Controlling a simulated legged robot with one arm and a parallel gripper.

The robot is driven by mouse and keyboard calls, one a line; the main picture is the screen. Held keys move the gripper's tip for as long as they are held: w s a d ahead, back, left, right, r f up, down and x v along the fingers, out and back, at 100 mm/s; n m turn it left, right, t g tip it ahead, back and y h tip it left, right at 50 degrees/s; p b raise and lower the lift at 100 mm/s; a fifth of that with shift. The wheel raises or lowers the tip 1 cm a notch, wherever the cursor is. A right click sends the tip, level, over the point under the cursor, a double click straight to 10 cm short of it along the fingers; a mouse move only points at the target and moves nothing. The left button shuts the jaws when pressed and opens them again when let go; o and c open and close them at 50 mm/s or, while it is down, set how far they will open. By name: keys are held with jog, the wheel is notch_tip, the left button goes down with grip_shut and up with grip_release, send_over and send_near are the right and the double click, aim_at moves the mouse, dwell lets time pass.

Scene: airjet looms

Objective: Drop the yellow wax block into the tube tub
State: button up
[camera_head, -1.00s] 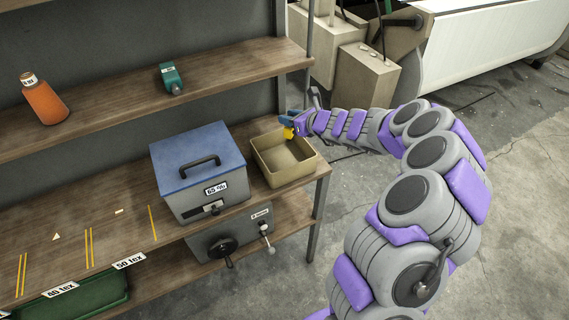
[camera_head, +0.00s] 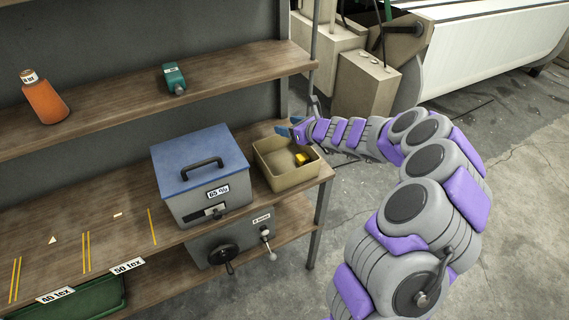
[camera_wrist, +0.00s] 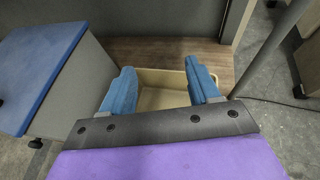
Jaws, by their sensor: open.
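The yellow wax block (camera_head: 302,158) lies inside the tan tub (camera_head: 279,179), toward its right side, in the head view. The tub stands on the shelf's right end, beside the blue-lidded box. My gripper (camera_head: 291,130) is above the tub's back edge. In the wrist view my gripper (camera_wrist: 162,88) is open, its two blue fingers apart with nothing between them. The tub (camera_wrist: 163,76) shows between and beyond the fingers there. The block is not visible in the wrist view.
The blue-lidded box (camera_head: 203,181) stands left of the tub. A shelf post (camera_head: 316,215) stands at the right corner. Floor to the right is open.

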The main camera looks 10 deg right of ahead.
jog(key=p+v, duration=0.3)
jog(key=v, duration=1.4)
jog(key=shift+d+p, duration=0.3)
jog(key=shift+s+a, duration=0.1)
jog(key=shift+a, duration=0.05)
jog(key=s+a+r+n+g+y, duration=0.25)
jog(key=s+a+n, duration=0.25)
jog(key=a+n, duration=0.25)
jog(key=s+a+r+n+g+y, duration=0.1)
jog(key=s+a+r+n+g, duration=0.2)
jog(key=s+a+n, duration=0.4)
jog(key=s+a+f+n+g+h, duration=0.1)
jog(key=s+a+n+g, duration=0.15)
jog(key=s, duration=0.25)
jog(key=s+a+n+g+h, duration=0.2)
jog(key=s+a+n, duration=0.15)
jog(key=s, duration=0.25)
jog(key=s+d+f+n+g+h, duration=0.1)
jog(key=s+d+n+h, duration=0.3)
jog(key=s+d, duration=0.2)
jog(key=s+d+n+g+h, duration=0.2)
jog(key=s+d+n+h, duration=0.2)
jog(key=s, duration=0.6)
jog(key=shift+s+d+f+n, duration=0.25)
jog(key=shift+d+f+n, duration=0.15)
jog(key=shift+d, duration=0.65)
